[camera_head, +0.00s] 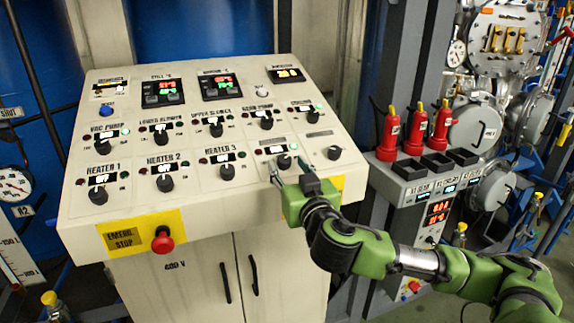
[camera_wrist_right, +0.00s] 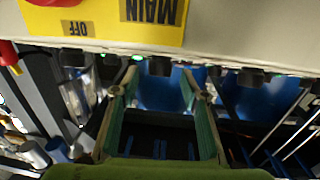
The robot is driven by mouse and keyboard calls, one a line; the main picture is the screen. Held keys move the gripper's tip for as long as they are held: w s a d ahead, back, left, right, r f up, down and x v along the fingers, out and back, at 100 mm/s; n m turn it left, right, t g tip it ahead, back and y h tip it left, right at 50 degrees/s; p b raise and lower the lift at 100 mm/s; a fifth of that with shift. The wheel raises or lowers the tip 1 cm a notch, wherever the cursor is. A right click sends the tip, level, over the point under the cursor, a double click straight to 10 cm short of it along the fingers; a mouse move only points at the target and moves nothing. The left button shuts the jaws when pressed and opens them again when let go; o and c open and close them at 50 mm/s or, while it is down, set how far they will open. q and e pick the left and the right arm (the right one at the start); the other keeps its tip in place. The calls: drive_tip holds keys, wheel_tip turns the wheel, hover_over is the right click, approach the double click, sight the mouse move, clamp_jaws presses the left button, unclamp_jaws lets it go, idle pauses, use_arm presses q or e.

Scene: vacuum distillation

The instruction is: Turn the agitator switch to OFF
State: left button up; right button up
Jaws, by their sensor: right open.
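The sloped control panel (camera_head: 130,205) carries rows of black rotary knobs. A knob (camera_head: 284,160) in the lower row, right of HEATER 3, lies at my right gripper. Its nameplate is too small to read, so I cannot confirm that it is the agitator switch. A small display and a lit green lamp (camera_head: 293,146) sit above it. My right gripper (camera_head: 286,166) is open, its fingers on either side of this knob. In the wrist view, a dark knob (camera_wrist_right: 160,66) shows between the tips of the open gripper (camera_wrist_right: 160,82). Contact cannot be told. My left gripper is out of view.
Another knob (camera_head: 334,153) sits close to the right of my gripper. A red emergency stop button (camera_head: 162,240) is at the panel's front left. A yellow MAIN plate (camera_wrist_right: 155,12) is near the panel edge. Red-handled units (camera_head: 415,130) stand to the right.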

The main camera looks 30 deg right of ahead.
drive_tip(key=shift+w+d, duration=0.2)
drive_tip(key=shift+w, duration=0.45)
drive_tip(key=c, duration=1.1)
